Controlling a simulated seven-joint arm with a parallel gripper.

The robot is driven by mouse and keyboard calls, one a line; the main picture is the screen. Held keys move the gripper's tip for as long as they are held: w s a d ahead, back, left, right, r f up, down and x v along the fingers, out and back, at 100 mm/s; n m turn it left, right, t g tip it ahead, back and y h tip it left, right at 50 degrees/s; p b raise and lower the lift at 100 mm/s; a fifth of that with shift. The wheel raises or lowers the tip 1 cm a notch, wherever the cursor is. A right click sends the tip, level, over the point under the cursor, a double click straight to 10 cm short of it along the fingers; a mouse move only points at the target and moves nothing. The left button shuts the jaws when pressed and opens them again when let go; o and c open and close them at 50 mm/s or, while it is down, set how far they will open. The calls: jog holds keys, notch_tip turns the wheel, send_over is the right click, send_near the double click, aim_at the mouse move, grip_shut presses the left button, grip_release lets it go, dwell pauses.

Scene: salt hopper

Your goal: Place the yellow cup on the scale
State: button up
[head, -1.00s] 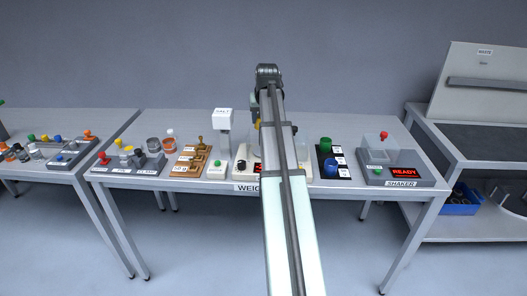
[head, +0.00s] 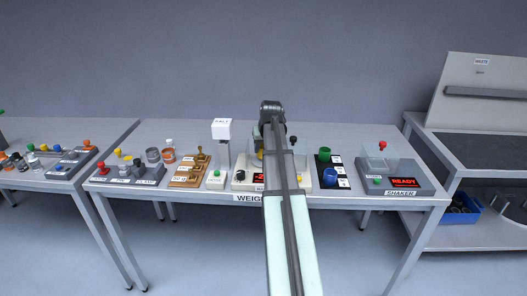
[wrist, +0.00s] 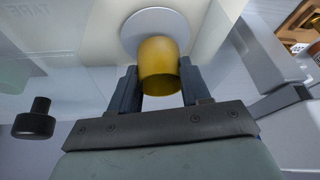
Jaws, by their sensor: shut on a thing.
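The yellow cup (wrist: 159,62) is between the two fingers of my gripper (wrist: 158,88) in the wrist view, and the fingers are shut on it. The scale's round pale pan (wrist: 128,38) shows right behind the cup; I cannot tell whether the cup touches it. In the head view the scale (head: 243,183) stands at the middle of the table, mostly hidden behind my arm. Only a sliver of yellow shows beside my arm there, and the fingertips are hidden.
The salt hopper (head: 222,130) stands close left of the scale. Green (head: 324,155) and blue (head: 329,176) cups sit on a black mat to the right. The shaker (head: 395,178) is at the table's right end. A black knob (wrist: 35,122) shows in the wrist view.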

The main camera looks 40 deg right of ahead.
jog(key=shift+f, duration=0.8)
jog(key=o, duration=1.2)
jog(key=shift+o, duration=0.2)
jog(key=v, duration=1.2)
